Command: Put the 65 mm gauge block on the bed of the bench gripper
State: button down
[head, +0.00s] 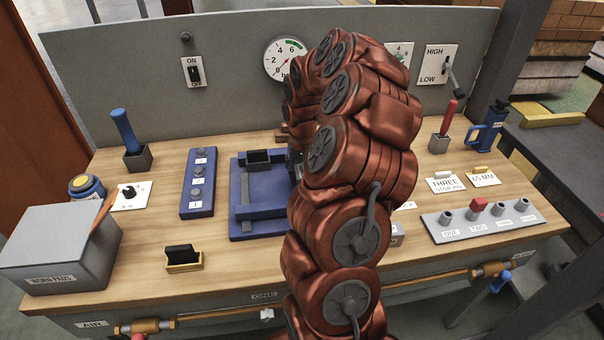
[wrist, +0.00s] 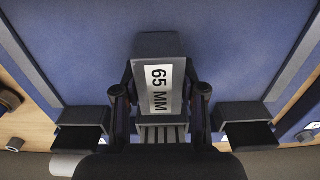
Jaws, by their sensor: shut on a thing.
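The 65 mm gauge block (wrist: 160,85) is a grey block with a white "65 MM" label, seen in the wrist view. My gripper (wrist: 160,95) is shut on it, one finger on each side. The block is over the blue bed of the bench gripper (wrist: 85,45), between its two grey jaws, left (wrist: 82,116) and right (wrist: 247,112). I cannot tell whether it touches the bed. In the head view the blue bench gripper (head: 262,200) stands mid-table, its right part hidden by my arm.
A black pad in a yellow holder (head: 183,260) lies in front. Right are label cards (head: 445,184) and a grey peg rack (head: 492,220).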

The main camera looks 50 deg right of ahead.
jog(key=shift+f, duration=0.15)
jog(key=c, duration=0.7)
grip_release()
jog(key=shift+o, duration=0.2)
notch_tip(320, 180, up, 11)
jog(key=b, duration=0.3)
jog(key=shift+r, duration=0.65)
